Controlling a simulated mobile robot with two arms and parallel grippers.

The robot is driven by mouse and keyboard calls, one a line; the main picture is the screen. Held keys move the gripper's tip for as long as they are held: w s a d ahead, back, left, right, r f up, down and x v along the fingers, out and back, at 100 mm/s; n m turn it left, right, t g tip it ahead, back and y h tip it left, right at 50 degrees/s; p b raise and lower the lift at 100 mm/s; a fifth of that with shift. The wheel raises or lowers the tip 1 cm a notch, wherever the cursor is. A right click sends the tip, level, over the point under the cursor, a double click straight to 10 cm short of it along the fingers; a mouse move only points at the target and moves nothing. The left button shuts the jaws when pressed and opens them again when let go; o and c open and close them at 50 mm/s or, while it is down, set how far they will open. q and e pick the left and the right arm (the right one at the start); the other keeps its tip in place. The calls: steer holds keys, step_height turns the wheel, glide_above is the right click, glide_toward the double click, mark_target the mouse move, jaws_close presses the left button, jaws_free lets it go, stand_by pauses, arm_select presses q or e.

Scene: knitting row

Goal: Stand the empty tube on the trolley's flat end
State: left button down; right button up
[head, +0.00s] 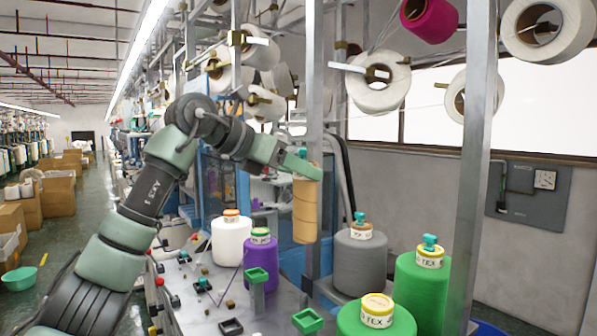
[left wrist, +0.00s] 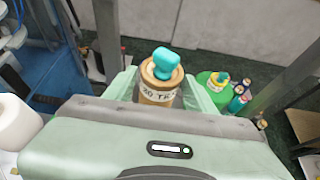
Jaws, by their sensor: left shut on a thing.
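The empty tube (head: 306,212) is a tall tan cylinder with darker bands. My left gripper (head: 305,168) is shut on its upper part and holds it upright, its lower end seemingly clear of the surface below. In the left wrist view the tube (left wrist: 158,96) sits between the fingers, with a teal knob and a printed label on top. The trolley's grey top (head: 200,318) spreads below, with cones and small square holders on it. I cannot tell which part is its flat end. My right gripper is not in view.
On or beside the trolley stand a white cone (head: 232,243), a purple cone (head: 262,265), a grey cone (head: 360,262) and green cones (head: 422,290). Green square holders (head: 308,321) stick up in front. A metal post (head: 474,170) rises at right. Yarn spools hang above.

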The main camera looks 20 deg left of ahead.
arm_select(q)
step_height(320, 180, up, 9)
steer(key=p, duration=0.8)
step_height(320, 180, up, 2)
steer(key=shift+r+p, duration=0.2)
steer(key=shift+p, duration=0.6)
steer(key=shift+r, duration=1.2)
